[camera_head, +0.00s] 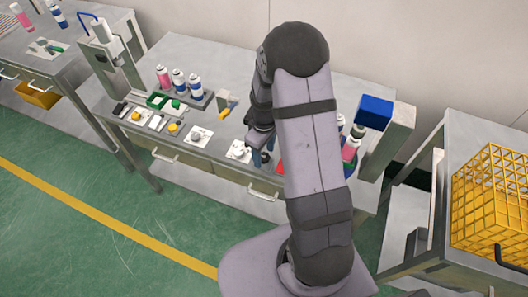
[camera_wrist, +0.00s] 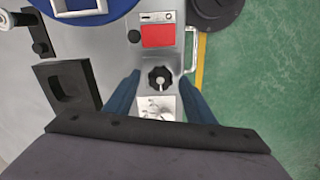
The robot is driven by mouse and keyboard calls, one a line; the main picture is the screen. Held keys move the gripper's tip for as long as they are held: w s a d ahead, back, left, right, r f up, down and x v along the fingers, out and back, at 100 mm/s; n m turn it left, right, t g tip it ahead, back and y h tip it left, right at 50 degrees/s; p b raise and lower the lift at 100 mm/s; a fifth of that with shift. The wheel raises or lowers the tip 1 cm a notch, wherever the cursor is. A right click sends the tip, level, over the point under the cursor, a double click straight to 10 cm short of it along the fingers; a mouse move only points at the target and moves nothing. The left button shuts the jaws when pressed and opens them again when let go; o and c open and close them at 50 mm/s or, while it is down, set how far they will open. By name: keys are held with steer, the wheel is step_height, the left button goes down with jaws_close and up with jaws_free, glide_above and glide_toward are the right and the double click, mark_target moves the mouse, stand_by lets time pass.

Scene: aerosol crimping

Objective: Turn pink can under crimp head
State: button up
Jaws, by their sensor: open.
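A pink can (camera_head: 350,150) stands on the right of the bench, below and in front of the blue crimp head (camera_head: 374,112). My arm hides part of that area. My gripper (camera_head: 262,157) is open and empty over the front of the bench, left of the can. In the wrist view the two blue fingers of my gripper (camera_wrist: 160,88) stand apart either side of a black star knob (camera_wrist: 160,79). I cannot tell whether they touch it. The round blue table (camera_wrist: 110,14) shows at the top, with no pink can visible there.
A red pad (camera_wrist: 158,36) lies beyond the knob, and a white plate (camera_wrist: 154,105) on the near side. A dark block (camera_wrist: 66,85) is to the left. Several cans (camera_head: 179,82) stand at the bench's left. A yellow crate (camera_head: 490,205) is on the right table.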

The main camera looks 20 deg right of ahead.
mark_target(264, 157)
steer(key=shift+r+b, duration=0.85)
steer(key=shift+r, duration=2.85)
steer(key=m, duration=0.2)
steer(key=shift+m, duration=0.4)
steer(key=s+a+f+m+g, duration=0.2)
steer(key=s+m, duration=0.3)
steer(key=s, duration=0.6)
steer(key=s+a+r+n+t, duration=0.1)
steer(key=s+a+r+t, duration=0.1)
steer(key=s+a+r, duration=0.2)
steer(key=shift+s+a+r, duration=0.2)
steer(key=shift+s+r, duration=0.25)
steer(key=shift+r, duration=0.55)
